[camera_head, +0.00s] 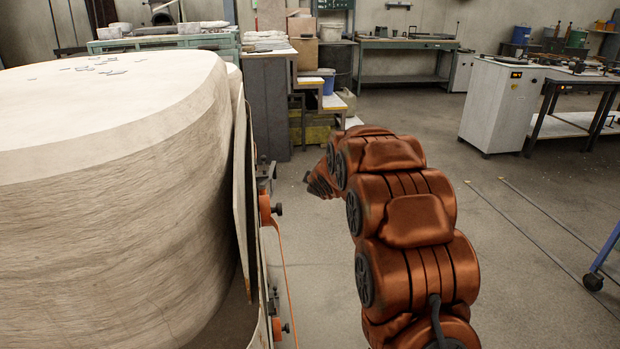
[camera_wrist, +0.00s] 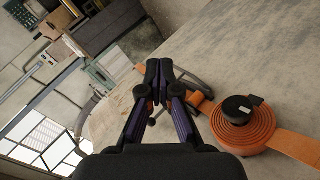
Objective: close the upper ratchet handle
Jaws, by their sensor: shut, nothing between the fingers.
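The upper ratchet (camera_head: 265,178) sits on the side of the large pale round block in the head view, a small metal part that stands out from a flat panel. Just below it is a rolled orange strap with a black knob (camera_head: 265,208). In the wrist view the strap roll (camera_wrist: 243,130) lies right of my fingers. A grey metal bar of the ratchet (camera_wrist: 205,86) shows just behind and right of the fingers, partly hidden by them. I cannot tell whether they touch. My gripper (camera_wrist: 163,72) is shut and empty. In the head view its fingers are not clearly seen.
The large round block (camera_head: 110,150) fills the left side. A lower ratchet with an orange strap roll (camera_head: 277,328) is on the same panel (camera_head: 240,190). Open floor (camera_head: 520,250) lies to the right of my arm. Steps and a cabinet (camera_head: 268,100) stand behind.

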